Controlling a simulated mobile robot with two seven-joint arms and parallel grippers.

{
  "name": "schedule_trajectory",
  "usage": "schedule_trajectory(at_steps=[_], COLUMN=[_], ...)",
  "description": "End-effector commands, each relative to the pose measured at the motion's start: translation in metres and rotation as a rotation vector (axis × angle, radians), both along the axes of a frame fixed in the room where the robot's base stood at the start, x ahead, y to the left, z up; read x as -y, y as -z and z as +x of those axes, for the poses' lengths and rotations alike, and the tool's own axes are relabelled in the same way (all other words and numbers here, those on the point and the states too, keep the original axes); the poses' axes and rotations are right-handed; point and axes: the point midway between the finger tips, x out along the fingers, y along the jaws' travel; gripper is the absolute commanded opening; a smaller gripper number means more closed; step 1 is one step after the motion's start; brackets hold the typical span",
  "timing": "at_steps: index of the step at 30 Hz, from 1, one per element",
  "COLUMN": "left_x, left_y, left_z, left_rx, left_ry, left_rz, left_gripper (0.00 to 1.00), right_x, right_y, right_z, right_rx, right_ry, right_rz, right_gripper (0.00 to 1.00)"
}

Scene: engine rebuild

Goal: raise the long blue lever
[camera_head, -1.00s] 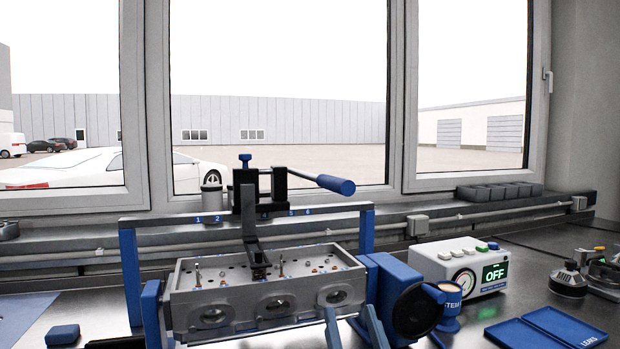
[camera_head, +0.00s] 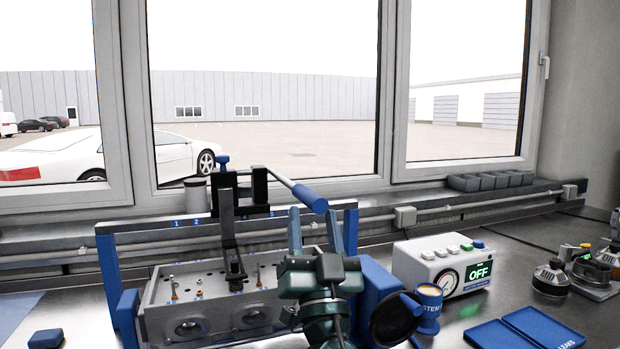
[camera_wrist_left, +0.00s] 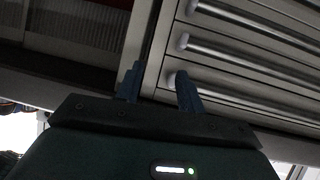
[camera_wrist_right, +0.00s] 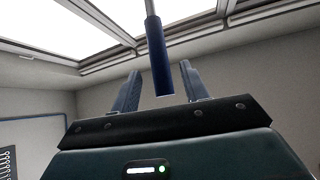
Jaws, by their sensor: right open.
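The long lever is a grey bar ending in a blue handle (camera_head: 311,199). It slopes down to the right from the black clamp press (camera_head: 228,205) above the cylinder head (camera_head: 205,290). My right gripper (camera_head: 316,226) is open just below the handle, fingers pointing up. In the right wrist view the handle (camera_wrist_right: 160,68) appears between the two spread fingers (camera_wrist_right: 158,88); I cannot tell whether they touch it. My left gripper (camera_wrist_left: 158,86) is open and empty in the left wrist view, facing grey drawers; it is outside the head view.
A blue frame (camera_head: 108,262) surrounds the cylinder head. A tester reading OFF (camera_head: 441,265), a blue cup (camera_head: 428,310) and a blue tray (camera_head: 520,332) lie to the right. A blue block (camera_head: 46,338) sits front left. The window is behind.

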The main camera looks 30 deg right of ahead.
Motion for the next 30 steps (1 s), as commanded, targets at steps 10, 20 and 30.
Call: schedule_trajectory(at_steps=[10,20,30], left_x=[-0.013,-0.013,-0.011], left_y=[-0.005,-0.004,-0.005], left_z=[-0.003,-0.002,-0.002], left_rx=[-0.040,-0.043,-0.042], left_ry=[-0.012,-0.027,-0.025], left_rz=[0.042,0.034,0.033], left_gripper=[0.38,0.38,0.38], right_x=[0.014,0.015,0.014], right_y=[-0.033,-0.033,-0.033], right_z=[0.030,0.032,0.032], right_rx=[-0.001,-0.001,-0.001], right_ry=[0.000,0.000,0.000], right_rz=[0.000,0.000,0.000], right_gripper=[0.45,0.45,0.18])
